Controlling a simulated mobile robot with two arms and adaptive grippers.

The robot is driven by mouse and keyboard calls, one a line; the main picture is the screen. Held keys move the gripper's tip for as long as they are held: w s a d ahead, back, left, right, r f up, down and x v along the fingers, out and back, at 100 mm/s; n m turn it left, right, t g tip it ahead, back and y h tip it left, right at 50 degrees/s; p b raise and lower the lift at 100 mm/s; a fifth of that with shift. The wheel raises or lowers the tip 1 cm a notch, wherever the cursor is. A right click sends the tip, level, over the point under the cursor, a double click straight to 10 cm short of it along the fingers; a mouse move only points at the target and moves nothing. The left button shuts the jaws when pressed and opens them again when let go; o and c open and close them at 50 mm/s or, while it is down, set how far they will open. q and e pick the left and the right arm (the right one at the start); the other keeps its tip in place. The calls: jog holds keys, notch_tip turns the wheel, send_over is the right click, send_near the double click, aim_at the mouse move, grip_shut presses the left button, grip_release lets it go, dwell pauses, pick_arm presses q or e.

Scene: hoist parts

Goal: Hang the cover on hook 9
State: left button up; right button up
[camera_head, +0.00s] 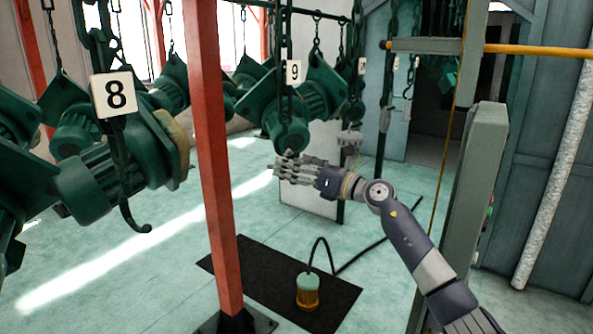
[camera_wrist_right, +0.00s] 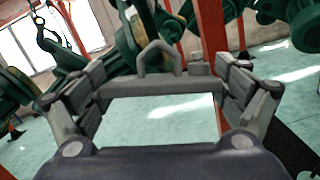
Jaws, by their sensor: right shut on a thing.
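A grey part with a raised loop, which looks like the cover (camera_wrist_right: 158,82), lies across the fingers of my right gripper in the right wrist view. My right gripper (camera_head: 292,172) is shut on it. In the head view the cover is hard to tell from the grey fingers. Hook 9 (camera_head: 288,138) is a dark green hook hanging below a white label "9" (camera_head: 293,72). My right fingers are just below the hook in the picture. I cannot tell whether the loop touches the hook. My left gripper is not in view.
Hook 8 (camera_head: 137,222) hangs at the left below its label (camera_head: 113,93). A red post (camera_head: 216,170) stands between the two hooks. Green hoist motors hang on chains around them. A grey column (camera_head: 478,170) stands at the right.

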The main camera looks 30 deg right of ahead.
jog(key=shift+w+a+f+t+b, duration=0.2)
jog(key=shift+w+t+b, duration=0.25)
jog(key=shift+b, duration=0.5)
jog(key=shift+f+b, duration=0.3)
dwell(0.6)
jog(key=o, duration=1.1)
jog(key=shift+f, duration=0.1)
jog(key=v, duration=1.2)
